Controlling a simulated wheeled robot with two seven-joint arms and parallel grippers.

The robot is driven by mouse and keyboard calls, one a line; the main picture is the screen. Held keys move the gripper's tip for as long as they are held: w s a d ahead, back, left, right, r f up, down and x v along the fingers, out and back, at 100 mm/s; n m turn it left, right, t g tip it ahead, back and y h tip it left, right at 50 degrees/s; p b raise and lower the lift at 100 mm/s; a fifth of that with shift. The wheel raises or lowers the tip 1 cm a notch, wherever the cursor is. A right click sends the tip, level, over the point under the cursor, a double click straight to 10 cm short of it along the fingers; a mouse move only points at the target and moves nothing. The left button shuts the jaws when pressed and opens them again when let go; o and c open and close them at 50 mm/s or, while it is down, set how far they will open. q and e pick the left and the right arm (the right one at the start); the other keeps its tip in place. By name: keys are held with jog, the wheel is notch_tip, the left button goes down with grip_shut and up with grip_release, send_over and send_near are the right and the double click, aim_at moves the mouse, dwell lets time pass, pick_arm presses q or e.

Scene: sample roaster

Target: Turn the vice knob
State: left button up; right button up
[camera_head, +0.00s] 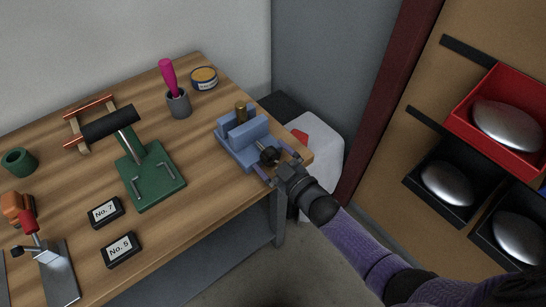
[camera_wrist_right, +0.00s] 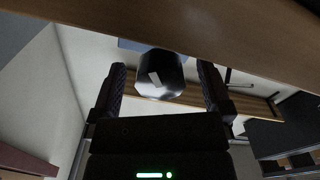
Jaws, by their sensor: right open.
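The blue vice (camera_head: 243,150) sits at the right end of the wooden workbench, with a brass cylinder (camera_head: 240,112) standing at its jaws. Its dark round knob (camera_head: 268,155) faces the bench's right front edge. My right gripper (camera_head: 275,164) is open at the knob, one finger on each side. In the right wrist view the knob (camera_wrist_right: 160,75) lies between the two fingers of my right gripper (camera_wrist_right: 160,82), with a visible gap on both sides. My left gripper is not in view.
The wooden workbench (camera_head: 190,222) also holds a green press (camera_head: 150,178), a grey cup (camera_head: 179,104) with a pink-handled tool, a round tin (camera_head: 204,78) and labelled blocks (camera_head: 121,249). Red and black bins (camera_head: 449,186) with silver objects are on the right.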

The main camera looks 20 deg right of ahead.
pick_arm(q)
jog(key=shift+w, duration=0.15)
pick_arm(e)
jog(key=shift+s, duration=0.2)
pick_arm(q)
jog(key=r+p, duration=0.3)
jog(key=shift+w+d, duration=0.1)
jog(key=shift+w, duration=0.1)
pick_arm(e)
jog(key=v, duration=0.9)
jog(key=shift+s+d, duration=0.15)
jog(key=shift+s, duration=0.05)
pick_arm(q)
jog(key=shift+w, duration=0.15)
